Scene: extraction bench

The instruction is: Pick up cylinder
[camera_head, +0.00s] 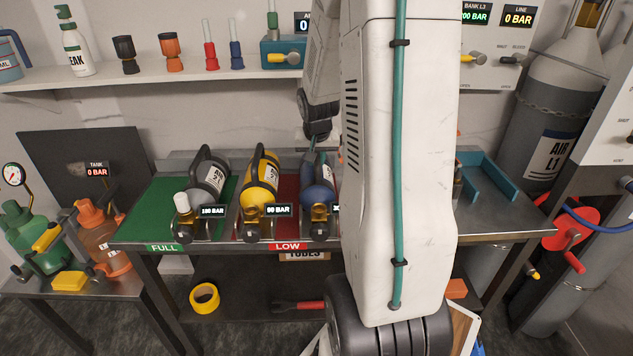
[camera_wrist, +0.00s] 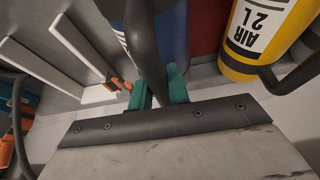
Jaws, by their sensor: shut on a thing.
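A blue cylinder (camera_head: 317,194) lies on the red LOW area of the bench, with its brass valve toward the front. My arm hides its right side and most of its readout. In the wrist view the blue body (camera_wrist: 178,35) shows behind its dark carry handle (camera_wrist: 145,45). My gripper (camera_wrist: 158,88) has its teal fingers shut on that handle. In the head view my gripper (camera_head: 317,146) is above the blue cylinder, mostly hidden by my arm. A yellow cylinder (camera_head: 262,183) reading 90 BAR lies just left, and a grey one (camera_head: 211,178) reading 180 BAR lies on the green FULL area.
The yellow cylinder (camera_wrist: 250,40) is close beside my gripper in the wrist view. A shelf (camera_head: 150,80) with a bottle and coloured fittings runs above the bench. A blue rack (camera_head: 488,178) stands right of my arm. The green mat (camera_head: 155,205) has free room at left.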

